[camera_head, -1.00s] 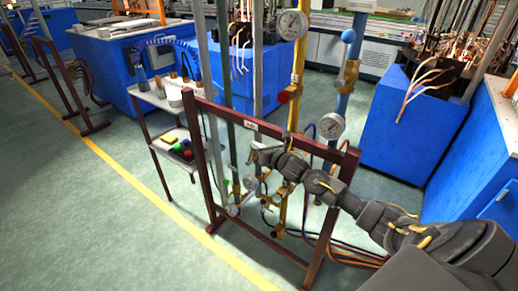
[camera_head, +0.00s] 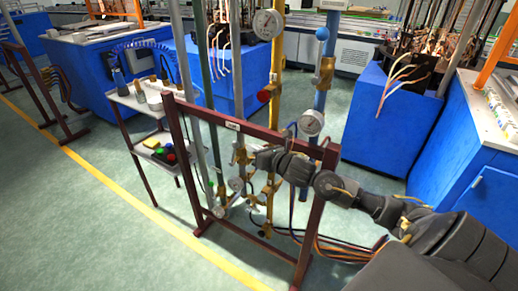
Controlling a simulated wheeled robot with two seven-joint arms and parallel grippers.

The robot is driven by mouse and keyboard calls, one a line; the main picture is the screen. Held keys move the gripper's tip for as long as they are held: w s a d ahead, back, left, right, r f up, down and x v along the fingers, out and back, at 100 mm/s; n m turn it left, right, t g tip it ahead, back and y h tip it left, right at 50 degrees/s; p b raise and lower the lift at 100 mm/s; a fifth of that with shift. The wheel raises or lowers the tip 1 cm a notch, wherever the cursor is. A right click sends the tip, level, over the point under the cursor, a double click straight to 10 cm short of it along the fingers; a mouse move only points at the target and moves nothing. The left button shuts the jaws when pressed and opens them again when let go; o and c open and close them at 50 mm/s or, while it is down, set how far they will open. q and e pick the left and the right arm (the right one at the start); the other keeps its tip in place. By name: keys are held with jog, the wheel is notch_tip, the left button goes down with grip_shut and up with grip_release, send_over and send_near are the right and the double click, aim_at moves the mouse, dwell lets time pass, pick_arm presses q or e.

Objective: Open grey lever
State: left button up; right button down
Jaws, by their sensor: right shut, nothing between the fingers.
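A dark red rack (camera_head: 290,143) holds several upright pipes: grey, green, yellow and blue. A grey pipe (camera_head: 237,75) runs down to a brass valve (camera_head: 240,156) just left of my right gripper (camera_head: 259,160). The right gripper is shut and empty, its tip close to that valve and the yellow pipe (camera_head: 276,90). I cannot tell whether it touches either. The grey lever is too small and partly covered to make out clearly, so its position cannot be read. My left gripper is not in view.
Round gauges sit at the yellow pipe's top (camera_head: 267,24) and on the blue pipe (camera_head: 311,122). A small white cart (camera_head: 127,99) with bottles stands left of the rack. Blue benches are behind and at right. Hoses (camera_head: 345,250) lie low behind the rack. Floor at front left is clear.

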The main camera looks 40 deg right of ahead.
jog(key=shift+s+r, duration=1)
jog(key=shift+s, duration=0.1)
